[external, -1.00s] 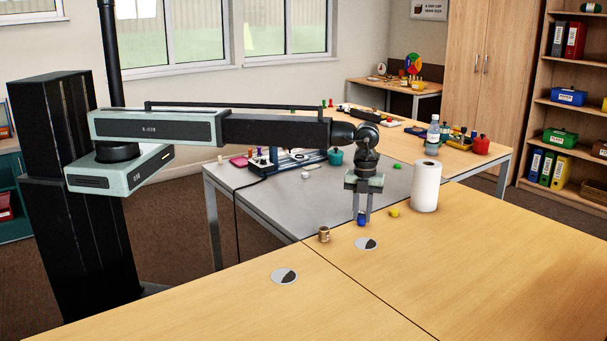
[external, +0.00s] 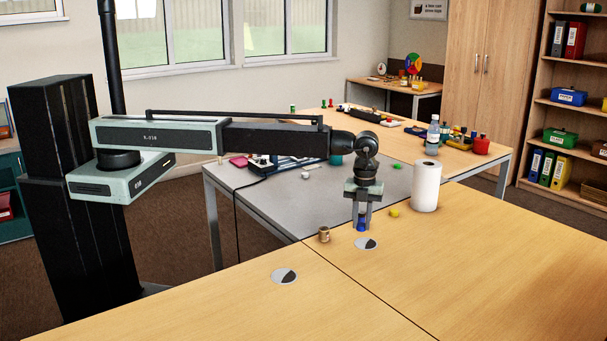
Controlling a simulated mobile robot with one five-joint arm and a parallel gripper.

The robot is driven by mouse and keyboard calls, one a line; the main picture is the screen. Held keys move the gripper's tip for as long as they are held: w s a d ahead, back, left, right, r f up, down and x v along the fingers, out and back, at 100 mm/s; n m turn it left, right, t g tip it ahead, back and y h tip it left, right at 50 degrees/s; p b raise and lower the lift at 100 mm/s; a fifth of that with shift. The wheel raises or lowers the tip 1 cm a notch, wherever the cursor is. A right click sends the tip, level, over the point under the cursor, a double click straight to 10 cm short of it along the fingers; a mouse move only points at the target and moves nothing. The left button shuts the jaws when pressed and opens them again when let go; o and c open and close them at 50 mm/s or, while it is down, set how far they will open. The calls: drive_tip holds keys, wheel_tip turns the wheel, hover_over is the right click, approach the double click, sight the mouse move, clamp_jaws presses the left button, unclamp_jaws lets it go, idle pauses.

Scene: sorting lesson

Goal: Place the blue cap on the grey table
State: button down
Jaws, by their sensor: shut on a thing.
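The blue cap (external: 361,227) is between the fingers of my gripper (external: 361,224), at the near wooden table's (external: 470,250) far edge. The fingers point straight down and are shut on the cap. I cannot tell whether the cap still touches the wood. The grey table (external: 270,205) lies beyond and to the left of the gripper, with a clear grey surface at its near side.
A brown cup (external: 324,234) stands left of the gripper, a yellow cap (external: 394,213) and paper roll (external: 426,186) to the right. Grey-black discs (external: 366,243) (external: 284,276) lie on the wood. A green cap (external: 397,167) and blue-grey device (external: 285,163) sit farther back.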

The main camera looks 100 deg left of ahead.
sight(360, 243)
drive_tip(key=shift+f+b, duration=2.3)
drive_tip(key=shift+f, duration=0.1)
drive_tip(key=c, duration=1.2)
unclamp_jaws()
wheel_tip(360, 243, up, 8)
drive_tip(key=p, duration=0.8)
drive_tip(key=shift+a+r, duration=0.1)
drive_tip(key=shift+a, duration=0.05)
drive_tip(key=s+a+n, duration=0.2)
drive_tip(key=s+n, duration=1.7)
drive_tip(key=s, duration=0.9)
drive_tip(key=shift+s, duration=0.2)
drive_tip(key=shift+o, duration=0.7)
drive_tip(key=shift+w, duration=0.1)
